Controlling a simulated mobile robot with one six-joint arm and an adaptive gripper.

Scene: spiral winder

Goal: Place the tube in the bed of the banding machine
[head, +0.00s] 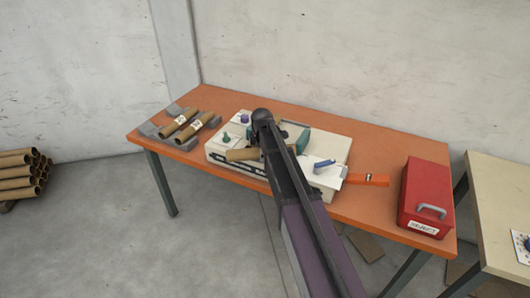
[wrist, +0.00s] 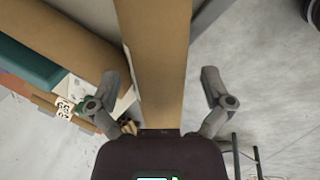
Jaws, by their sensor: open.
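A brown cardboard tube (head: 243,154) lies across the front left part of the cream banding machine (head: 222,148), its right part hidden behind my arm. Whether it is seated in the machine's bed cannot be told. In the wrist view a brown tube (wrist: 160,45) runs lengthwise between the fingers of my gripper (wrist: 160,82). The fingers are open, one on each side, with a gap to the tube visible on both sides. In the head view my arm hides the gripper and the middle of the machine.
Two labelled tubes (head: 188,127) lie on a grey rack (head: 150,130) at the left of the orange table (head: 300,107). A blue-handled tool (head: 324,164), an orange piece (head: 366,180) and a red reject box (head: 427,190) are to the right. More tubes (head: 20,176) are stacked at far left.

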